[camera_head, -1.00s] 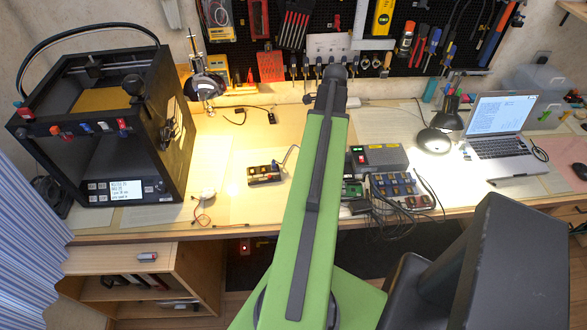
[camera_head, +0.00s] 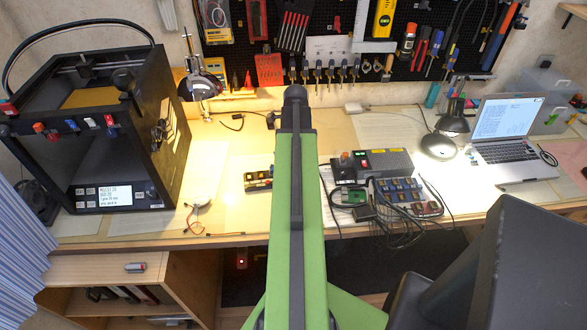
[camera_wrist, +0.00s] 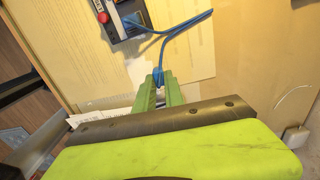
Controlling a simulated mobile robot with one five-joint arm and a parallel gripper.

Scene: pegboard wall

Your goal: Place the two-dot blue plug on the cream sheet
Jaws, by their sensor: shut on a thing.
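My gripper (camera_wrist: 160,92) has green fingers in the wrist view, shut on a small blue plug (camera_wrist: 158,73). Its dots cannot be made out. A blue cable (camera_wrist: 175,30) loops from the plug back to a dark block (camera_wrist: 123,18) at the top. A pale cream sheet (camera_wrist: 200,55) lies on the wooden table below and beyond the fingertips; I cannot tell how high the plug is above it. In the head view, the block (camera_head: 259,180) sits left of my arm, with the sheet (camera_head: 238,212) partly showing nearby. My arm hides the gripper and plug there.
A black printer (camera_head: 95,135) stands at the left. A grey box (camera_head: 385,163) and a tray of plugs with dark cables (camera_head: 405,195) lie right of my arm. A lamp (camera_head: 440,145) and laptop (camera_head: 503,140) are farther right. The pegboard (camera_head: 340,20) is behind.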

